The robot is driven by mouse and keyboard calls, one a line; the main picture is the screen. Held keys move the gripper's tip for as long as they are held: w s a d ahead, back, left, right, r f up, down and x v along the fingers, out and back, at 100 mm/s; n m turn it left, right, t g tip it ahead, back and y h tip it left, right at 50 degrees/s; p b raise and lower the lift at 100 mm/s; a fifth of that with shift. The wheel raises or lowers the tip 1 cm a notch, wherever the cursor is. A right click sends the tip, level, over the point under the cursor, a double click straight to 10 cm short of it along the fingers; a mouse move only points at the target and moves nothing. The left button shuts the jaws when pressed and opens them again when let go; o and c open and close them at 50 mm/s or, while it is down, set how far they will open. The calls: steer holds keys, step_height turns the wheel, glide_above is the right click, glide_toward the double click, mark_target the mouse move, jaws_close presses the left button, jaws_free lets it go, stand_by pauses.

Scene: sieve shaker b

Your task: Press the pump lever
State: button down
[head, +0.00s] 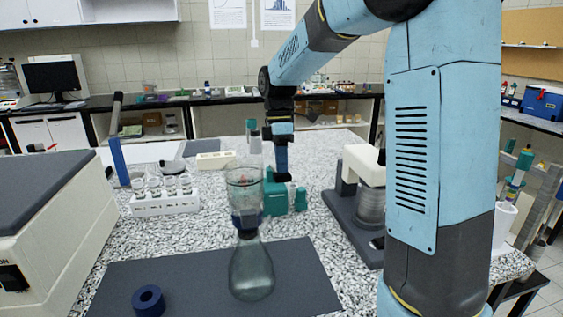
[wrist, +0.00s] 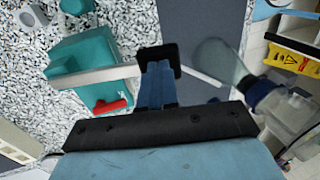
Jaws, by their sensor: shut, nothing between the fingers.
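The pump is a teal box (head: 275,197) on the speckled bench, behind the flask in the head view. It also shows at the left of the wrist view (wrist: 95,58), with a red switch (wrist: 112,106). My gripper (head: 283,176) points down at the pump's top. In the wrist view my gripper's dark fingertips (wrist: 160,60) are closed together with nothing between them. A pale bar (wrist: 97,75) crosses over the pump and reaches the fingertips; it may be the lever. I cannot tell whether they touch. The fingers hide part of it.
A glass flask (head: 251,272) with a funnel (head: 244,185) stands on a dark mat (head: 180,272) in front of the pump. A navy ring (head: 148,300) lies on the mat. A white rack (head: 165,204) stands left; a grey-based device (head: 345,215) stands right.

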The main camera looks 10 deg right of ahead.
steer(key=shift+f, duration=0.1)
steer(key=shift+s+f, duration=0.15)
steer(key=shift+f, duration=0.05)
steer(key=shift+t, duration=0.7)
steer(key=f, duration=0.1)
steer(key=s+f, duration=0.1)
steer(key=f, duration=0.2)
steer(key=shift+s+f, duration=0.25)
steer(key=shift+s, duration=0.05)
steer(key=shift+s+f, duration=0.25)
steer(key=shift+f, duration=0.3)
steer(key=shift+w+r, duration=0.1)
steer(key=shift+r, duration=0.4)
step_height(320, 180, up, 14)
steer(key=s, duration=0.1)
steer(key=shift+f, duration=0.15)
steer(key=shift+s, duration=0.1)
